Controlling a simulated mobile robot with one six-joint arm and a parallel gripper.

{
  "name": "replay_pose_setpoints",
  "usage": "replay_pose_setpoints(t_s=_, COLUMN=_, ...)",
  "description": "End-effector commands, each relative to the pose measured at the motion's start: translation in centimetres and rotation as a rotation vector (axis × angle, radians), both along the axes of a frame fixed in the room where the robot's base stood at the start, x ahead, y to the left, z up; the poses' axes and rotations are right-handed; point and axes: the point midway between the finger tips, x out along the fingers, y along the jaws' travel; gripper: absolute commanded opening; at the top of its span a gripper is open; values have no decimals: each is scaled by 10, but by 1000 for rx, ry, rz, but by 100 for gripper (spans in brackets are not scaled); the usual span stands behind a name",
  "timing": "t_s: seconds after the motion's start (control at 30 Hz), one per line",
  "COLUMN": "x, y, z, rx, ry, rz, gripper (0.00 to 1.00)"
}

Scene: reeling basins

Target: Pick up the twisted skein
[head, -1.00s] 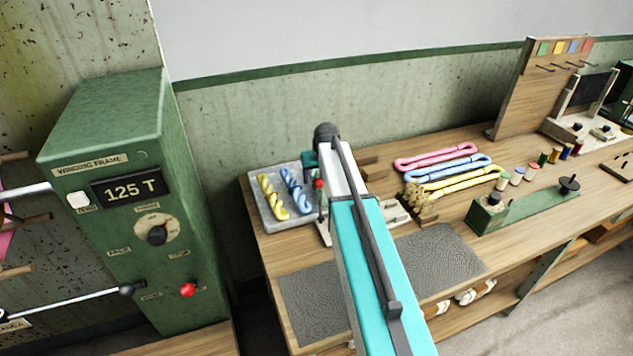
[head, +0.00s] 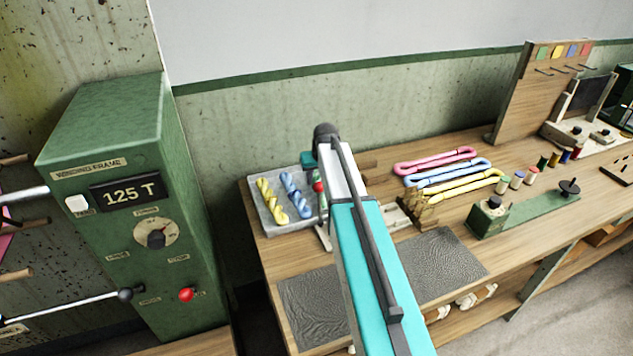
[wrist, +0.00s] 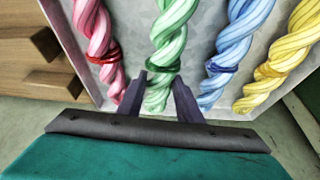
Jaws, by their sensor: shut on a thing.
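Several twisted skeins lie side by side in a pale grey tray (wrist: 225,110) in the wrist view: pink (wrist: 97,45), green (wrist: 170,40), blue (wrist: 238,45) and yellow (wrist: 285,60). My gripper (wrist: 160,80) is shut on the near end of the green skein, one dark finger on each side. I cannot tell whether the green skein is clear of the tray floor.
Wooden blocks (wrist: 40,50) stand close left of the tray in the wrist view. The bench also holds loose pink, blue and yellow loops (head: 448,173), a green device (head: 530,212) and a dark mat (head: 440,265). A green winding frame (head: 130,210) stands at left.

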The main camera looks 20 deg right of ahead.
Motion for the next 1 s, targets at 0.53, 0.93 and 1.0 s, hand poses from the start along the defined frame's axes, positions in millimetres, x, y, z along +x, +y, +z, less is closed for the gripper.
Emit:
replay_pose_setpoints(t_s=0.53, x=0, y=0, z=65, rx=0, ry=-1, rz=0, gripper=9)
replay_pose_setpoints(t_s=0.93, x=0, y=0, z=88, rx=0, ry=0, rz=0, gripper=9)
replay_pose_setpoints(t_s=1.0, x=0, y=0, z=88, rx=0, ry=0, rz=0, gripper=9)
